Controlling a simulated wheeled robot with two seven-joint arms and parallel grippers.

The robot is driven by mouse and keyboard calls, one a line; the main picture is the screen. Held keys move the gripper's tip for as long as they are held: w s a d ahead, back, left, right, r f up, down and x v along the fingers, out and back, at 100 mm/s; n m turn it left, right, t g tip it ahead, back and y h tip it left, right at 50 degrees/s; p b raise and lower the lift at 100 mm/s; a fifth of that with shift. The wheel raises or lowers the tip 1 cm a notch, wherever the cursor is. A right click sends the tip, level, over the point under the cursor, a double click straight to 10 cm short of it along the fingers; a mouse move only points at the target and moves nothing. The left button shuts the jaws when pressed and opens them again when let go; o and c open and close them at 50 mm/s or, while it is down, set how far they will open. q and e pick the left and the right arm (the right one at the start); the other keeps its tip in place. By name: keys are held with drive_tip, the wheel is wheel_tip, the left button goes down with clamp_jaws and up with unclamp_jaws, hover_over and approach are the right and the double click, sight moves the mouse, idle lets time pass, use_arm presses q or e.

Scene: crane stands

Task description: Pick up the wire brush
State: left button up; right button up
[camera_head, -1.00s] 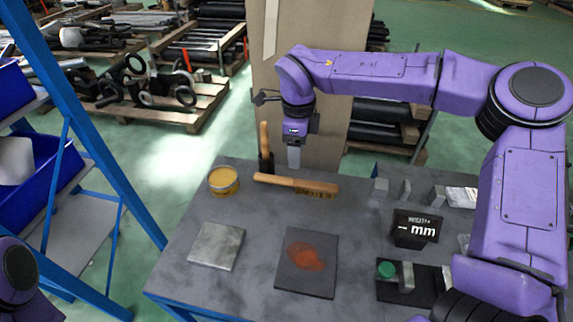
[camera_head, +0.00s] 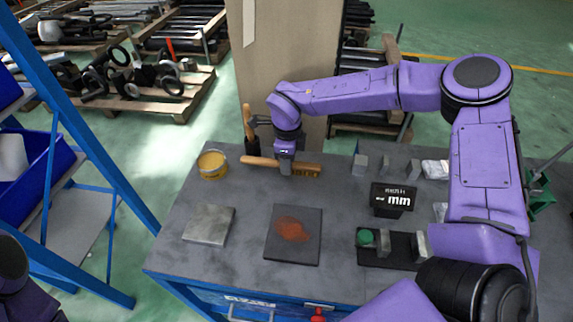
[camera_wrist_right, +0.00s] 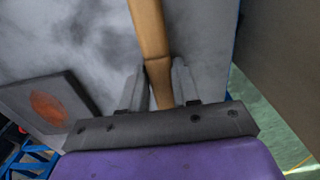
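The wire brush (camera_head: 262,162) lies flat near the back edge of the grey table, its long wooden handle to the left and its bristle end to the right. My right gripper (camera_head: 286,172) is down over the brush, near the middle of its length. In the right wrist view, the brush's wooden body (camera_wrist_right: 149,30) runs between the two fingers (camera_wrist_right: 161,78). The fingers stand one on each side with what look like narrow gaps, so the gripper appears open around it. My left gripper is out of view; only part of my left arm shows.
Behind the brush's left end, an upright wooden-handled tool (camera_head: 249,122) stands close. A yellow tin (camera_head: 212,163) is to the left. A metal plate (camera_head: 209,224), a dark plate with a rust-red patch (camera_head: 293,235) and a display (camera_head: 393,198) are in front. Small metal blocks (camera_head: 361,166) are to the right.

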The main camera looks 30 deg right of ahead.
drive_tip(key=shift+w+f, duration=0.1)
drive_tip(key=shift+f, duration=0.05)
clamp_jaws()
drive_tip(key=shift+w+r, duration=0.1)
drive_tip(key=shift+r, duration=0.35)
wheel_tip(320, 180, up, 3)
drive_tip(key=shift+f+b, duration=0.2)
drive_tip(key=shift+b, duration=0.2)
drive_tip(key=s+a+r+b, duration=0.3)
drive_tip(key=s+a+r, duration=0.2)
drive_tip(key=s+r, duration=0.4)
drive_tip(key=s, duration=0.4)
drive_tip(key=shift+a+r+b, duration=0.2)
drive_tip(key=shift+r+b, duration=0.1)
drive_tip(key=shift+c, duration=1.8)
unclamp_jaws()
